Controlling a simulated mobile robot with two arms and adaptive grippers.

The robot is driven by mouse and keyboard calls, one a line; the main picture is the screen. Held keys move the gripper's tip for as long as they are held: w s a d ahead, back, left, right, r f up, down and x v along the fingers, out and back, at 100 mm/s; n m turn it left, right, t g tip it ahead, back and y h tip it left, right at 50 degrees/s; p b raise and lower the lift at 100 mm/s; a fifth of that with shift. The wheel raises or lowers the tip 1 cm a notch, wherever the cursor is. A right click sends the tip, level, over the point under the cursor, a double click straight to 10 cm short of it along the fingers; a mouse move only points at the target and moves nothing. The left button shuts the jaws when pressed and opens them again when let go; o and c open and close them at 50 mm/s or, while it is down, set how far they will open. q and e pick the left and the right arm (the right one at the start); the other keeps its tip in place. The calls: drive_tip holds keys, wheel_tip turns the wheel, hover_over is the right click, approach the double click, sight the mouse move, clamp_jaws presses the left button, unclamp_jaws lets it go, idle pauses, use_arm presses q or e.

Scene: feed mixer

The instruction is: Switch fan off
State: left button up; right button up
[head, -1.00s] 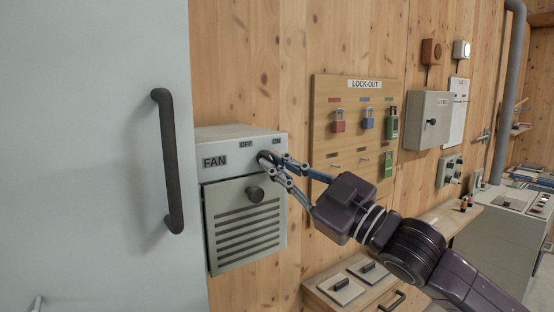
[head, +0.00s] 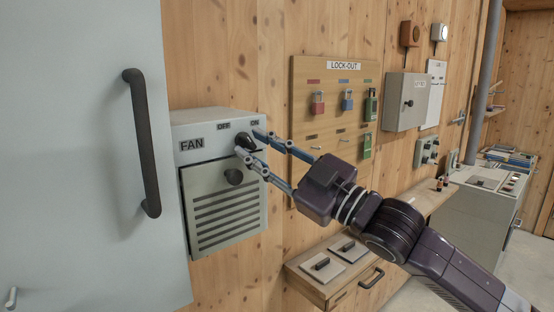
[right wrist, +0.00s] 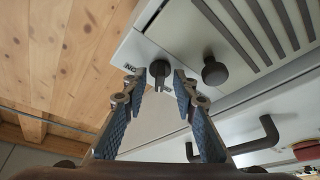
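The grey fan box (head: 222,185), labelled FAN, is on the wooden wall in the head view. Its dark rotary switch (head: 244,142) sits on the upper face below the OFF and ON labels. The switch also shows in the right wrist view (right wrist: 159,69). My right gripper (head: 250,143) is at the switch, with one finger on either side of it. In the right wrist view my right gripper (right wrist: 158,80) is open, with gaps between the fingertips and the switch. The switch's exact setting is hard to tell. My left gripper is not in view.
A round knob (head: 233,177) sits on the louvred panel below the switch. A pale door with a dark handle (head: 142,143) stands close on the left. The lock-out board (head: 300,110) with padlocks hangs to the right. A wooden drawer unit (head: 325,290) is below.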

drive_tip(key=v, duration=1.1)
drive_tip(key=shift+s, duration=0.2)
drive_tip(key=shift+d, duration=0.1)
